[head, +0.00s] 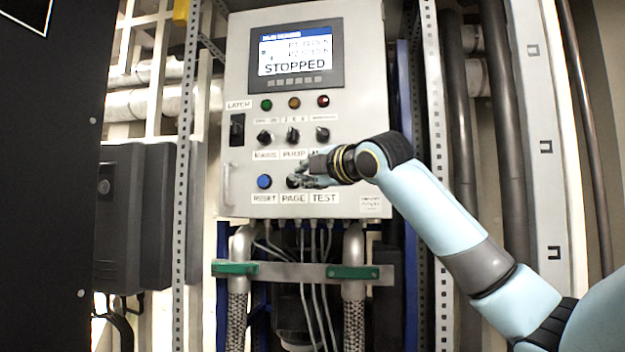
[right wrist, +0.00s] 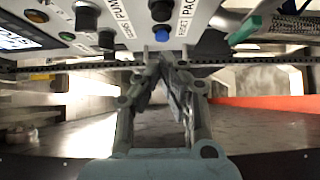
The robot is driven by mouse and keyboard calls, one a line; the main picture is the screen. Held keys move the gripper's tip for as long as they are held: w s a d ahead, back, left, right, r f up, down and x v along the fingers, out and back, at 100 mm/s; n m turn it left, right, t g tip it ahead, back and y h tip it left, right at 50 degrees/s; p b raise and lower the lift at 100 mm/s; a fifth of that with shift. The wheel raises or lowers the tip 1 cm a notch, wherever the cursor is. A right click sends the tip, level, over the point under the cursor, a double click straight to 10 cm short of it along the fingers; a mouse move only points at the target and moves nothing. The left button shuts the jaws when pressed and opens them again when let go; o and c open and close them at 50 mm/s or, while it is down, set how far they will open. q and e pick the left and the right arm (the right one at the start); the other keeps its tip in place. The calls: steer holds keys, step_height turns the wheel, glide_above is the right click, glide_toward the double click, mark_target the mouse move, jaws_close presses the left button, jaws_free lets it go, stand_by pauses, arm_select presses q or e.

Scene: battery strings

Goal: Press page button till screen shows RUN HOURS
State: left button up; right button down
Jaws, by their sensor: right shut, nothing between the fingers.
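The grey control panel (head: 353,110) has a screen (head: 295,53) with a blue header too blurred to read, two small lines and large "STOPPED". The page button (right wrist: 161,10) is dark and sits above the PAGE label (head: 293,198), beside the blue reset button (head: 264,182). My right gripper (head: 298,181) is shut and empty, its tips in front of the page button and partly covering it. In the right wrist view its fingertips (right wrist: 162,60) appear just below the blue button. Contact with the page button cannot be told. My left gripper is not in view.
Above the buttons are black selector knobs (head: 264,138), indicator lamps (head: 295,103) and a latch switch (head: 237,130). The test button is hidden behind my right gripper. Pipes with green clamps (head: 353,272) and cables run below the panel. A perforated metal post (head: 436,130) stands right of it.

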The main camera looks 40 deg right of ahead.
steer(key=s, duration=0.2)
steer(key=s+b, duration=0.1)
steer(key=shift+s+a+r, duration=0.1)
steer(key=shift+s+a, duration=0.25)
steer(key=shift+a, duration=0.05)
